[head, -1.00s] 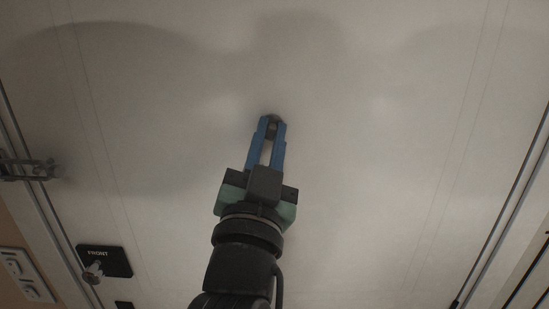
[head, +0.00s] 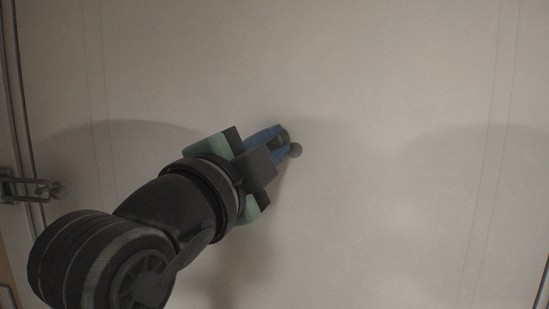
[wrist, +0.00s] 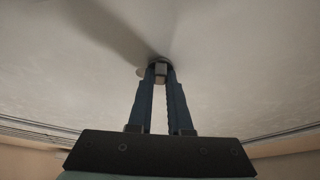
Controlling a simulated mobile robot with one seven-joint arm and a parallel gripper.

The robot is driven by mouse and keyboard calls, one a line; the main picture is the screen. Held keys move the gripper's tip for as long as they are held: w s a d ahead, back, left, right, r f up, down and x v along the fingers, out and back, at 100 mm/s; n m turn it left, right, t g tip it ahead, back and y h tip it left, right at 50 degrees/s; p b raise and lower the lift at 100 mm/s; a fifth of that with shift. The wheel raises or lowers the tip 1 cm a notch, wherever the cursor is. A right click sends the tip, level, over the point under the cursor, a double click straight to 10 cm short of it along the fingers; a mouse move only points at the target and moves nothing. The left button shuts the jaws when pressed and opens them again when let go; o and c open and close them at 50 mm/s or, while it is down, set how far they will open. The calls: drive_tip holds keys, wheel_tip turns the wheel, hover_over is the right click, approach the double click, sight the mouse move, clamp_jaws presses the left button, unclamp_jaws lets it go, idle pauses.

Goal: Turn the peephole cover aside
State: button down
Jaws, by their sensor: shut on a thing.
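The peephole cover is a small dark piece on the pale door (head: 390,80). It is mostly hidden by my fingertips in the head view. My gripper (head: 287,142) reaches it from the lower left, its blue fingers shut on it. A small grey round piece (head: 295,150) shows just beside the lower fingertip; I cannot tell whether it is part of the cover or the peephole. In the wrist view, the gripper (wrist: 161,76) has a small grey block, the peephole cover (wrist: 160,70), between its fingertips, against the door.
A metal latch (head: 30,188) stands out at the door's left edge. The door around my gripper is flat and clear, with thin grooves near both sides. Soft shadows fall across it.

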drive_tip(key=shift+r+m, duration=0.1)
drive_tip(key=shift+m, duration=0.4)
drive_tip(key=c, duration=0.8)
unclamp_jaws()
drive_tip(key=shift+c, duration=0.2)
drive_tip(key=b+v, duration=0.4)
drive_tip(key=v, duration=0.9)
drive_tip(key=shift+b, duration=0.4)
drive_tip(key=shift+r, duration=0.1)
